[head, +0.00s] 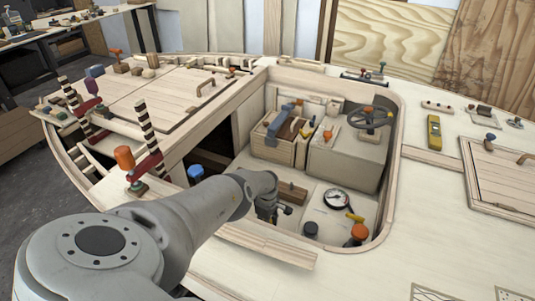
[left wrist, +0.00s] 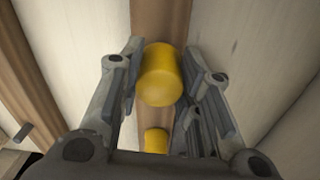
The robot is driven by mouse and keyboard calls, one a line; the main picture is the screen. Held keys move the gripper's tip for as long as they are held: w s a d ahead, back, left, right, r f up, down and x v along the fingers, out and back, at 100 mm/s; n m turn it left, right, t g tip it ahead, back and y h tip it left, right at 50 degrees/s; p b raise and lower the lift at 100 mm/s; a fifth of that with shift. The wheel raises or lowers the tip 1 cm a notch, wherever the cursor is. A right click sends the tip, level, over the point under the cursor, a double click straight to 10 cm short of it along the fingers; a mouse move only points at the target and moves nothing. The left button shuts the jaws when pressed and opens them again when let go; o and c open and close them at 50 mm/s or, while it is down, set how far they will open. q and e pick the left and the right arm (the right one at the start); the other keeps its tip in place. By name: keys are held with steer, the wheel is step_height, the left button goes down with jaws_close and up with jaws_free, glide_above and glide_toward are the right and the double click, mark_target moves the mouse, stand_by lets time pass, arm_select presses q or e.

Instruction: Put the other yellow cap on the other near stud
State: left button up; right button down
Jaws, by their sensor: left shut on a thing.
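My left gripper (head: 272,210) reaches down into the open well, beside a brown wooden block (head: 292,192). In the left wrist view its fingers (left wrist: 163,66) are shut on a yellow cap (left wrist: 160,76), which sits between the fingertips. A second yellow cap (left wrist: 155,140) shows lower in that view, in line with a brown wooden strip (left wrist: 160,18); I cannot tell what it sits on. The held cap cannot be made out in the head view. No bare stud can be clearly identified. My right gripper is not in view.
Close right of the gripper are a round gauge (head: 337,199), a yellow lever (head: 355,217), an orange knob (head: 358,233) and a dark knob (head: 311,229). Behind stand a wooden tool box (head: 272,149) and a console with a handwheel (head: 370,117). The well's rim (head: 392,175) surrounds them.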

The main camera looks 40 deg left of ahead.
arm_select(q)
step_height(320, 180, down, 3)
steer(key=shift+f+b, duration=0.1)
steer(key=shift+b, duration=1.05)
steer(key=o, duration=0.8)
steer(key=shift+o, duration=0.2)
step_height(320, 180, up, 11)
steer(key=p, duration=1)
steer(key=shift+f, duration=0.15)
steer(key=shift+r+p, duration=0.6)
steer(key=shift+r, duration=0.2)
